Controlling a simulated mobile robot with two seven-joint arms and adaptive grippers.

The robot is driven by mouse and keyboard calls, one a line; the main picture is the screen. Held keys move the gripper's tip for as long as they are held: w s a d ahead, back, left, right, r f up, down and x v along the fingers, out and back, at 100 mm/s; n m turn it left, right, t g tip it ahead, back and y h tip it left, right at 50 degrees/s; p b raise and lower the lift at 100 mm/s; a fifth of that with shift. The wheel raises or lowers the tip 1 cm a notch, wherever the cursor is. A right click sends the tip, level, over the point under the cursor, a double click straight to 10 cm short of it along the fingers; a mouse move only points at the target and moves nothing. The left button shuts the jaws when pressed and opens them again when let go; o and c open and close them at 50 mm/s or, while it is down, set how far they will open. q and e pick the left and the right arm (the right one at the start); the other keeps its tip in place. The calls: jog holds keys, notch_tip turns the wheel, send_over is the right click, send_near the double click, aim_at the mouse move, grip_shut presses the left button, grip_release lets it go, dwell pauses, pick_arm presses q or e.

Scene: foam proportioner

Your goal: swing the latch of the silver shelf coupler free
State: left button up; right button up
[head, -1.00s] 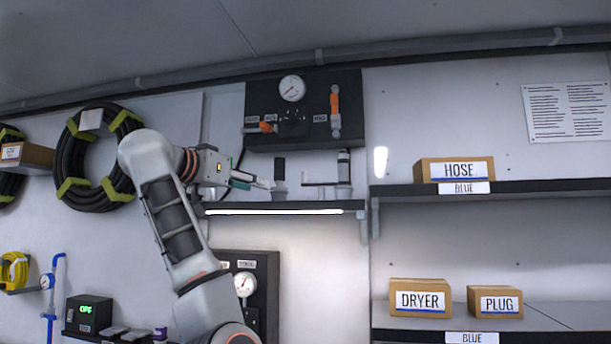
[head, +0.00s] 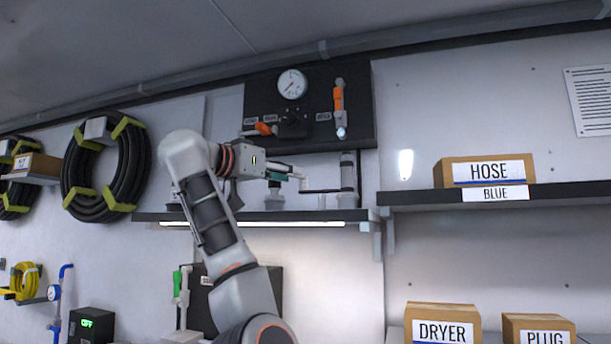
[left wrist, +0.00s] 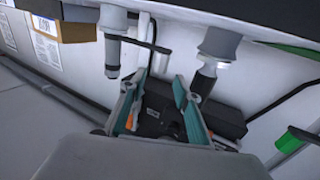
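Two upright fittings stand on the lit wall shelf (head: 370,216). The right one (head: 348,172) is a grey cylinder with a thin dark bar reaching left to a small post (head: 322,201). The left one has a grey base (head: 275,203); my left gripper (head: 300,178) hides its upper part. The left wrist view looks upside down: the barred fitting (left wrist: 112,48) is left, and the other, with a bright silver collar and dark end (left wrist: 207,75), is right. My left gripper (left wrist: 160,88) is open, its teal fingers apart, nothing visibly between them. I cannot tell which is the silver coupler.
A dark panel (head: 355,110) with a gauge and orange-handled valves hangs above the shelf. Another shelf with a HOSE box (head: 484,172) is at right. Coiled black hoses (head: 105,168) hang at left. A green-handled valve (head: 181,290) is below the shelf.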

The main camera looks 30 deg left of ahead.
pick_arm(q)
jog(key=w, duration=0.1)
jog(key=w+p, duration=0.1)
jog(key=w, duration=0.2)
jog(key=shift+w+d+f, duration=0.1)
jog(key=shift+w+d, duration=0.2)
jog(key=shift+d, duration=0.1)
jog(key=shift+w+p, duration=0.4)
jog(key=shift+w, duration=0.15)
grip_shut()
pick_arm(e)
jog(key=shift+d+r+h, duration=0.3)
jog(key=shift+d+r, duration=0.05)
jog(key=shift+d, duration=0.25)
